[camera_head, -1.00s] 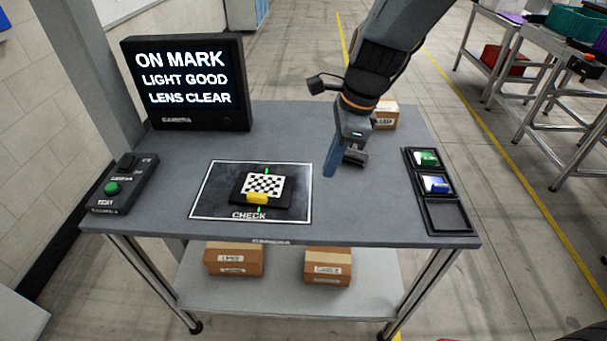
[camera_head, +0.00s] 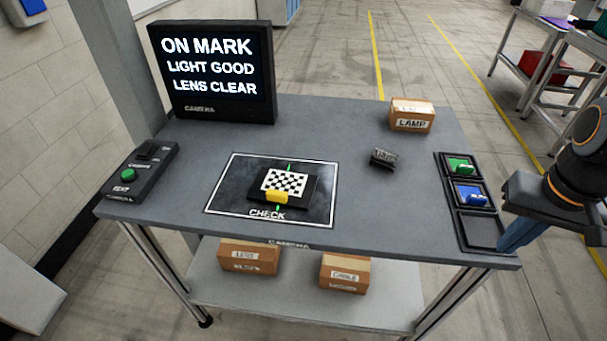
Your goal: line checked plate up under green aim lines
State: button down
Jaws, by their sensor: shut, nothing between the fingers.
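The checked plate (camera_head: 284,182) is a black-and-white chequered board on a dark base, with a yellow block (camera_head: 277,196) on its near edge. It lies inside the white-outlined CHECK mat (camera_head: 222,200). A short green aim line (camera_head: 289,167) shows just beyond the plate and another (camera_head: 278,208) just in front, both near its middle. The screen (camera_head: 212,68) reads ON MARK, LIGHT GOOD, LENS CLEAR. My gripper (camera_head: 510,240), with blue fingers, is shut and empty at the table's right edge, well apart from the plate. Part of it is hidden by my arm.
A tray (camera_head: 480,232) at right holds a green and a blue piece; its near slot is empty. A small dark block (camera_head: 382,158) lies right of the mat. A LAMP box (camera_head: 411,115) stands at the back right. A button box (camera_head: 140,172) with a green button is at left.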

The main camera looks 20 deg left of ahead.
aim_at(285, 188)
jog(key=z, duration=1.5)
jog(key=k, duration=0.8)
jog(key=u, duration=1.6)
jog(key=i, duration=0.5)
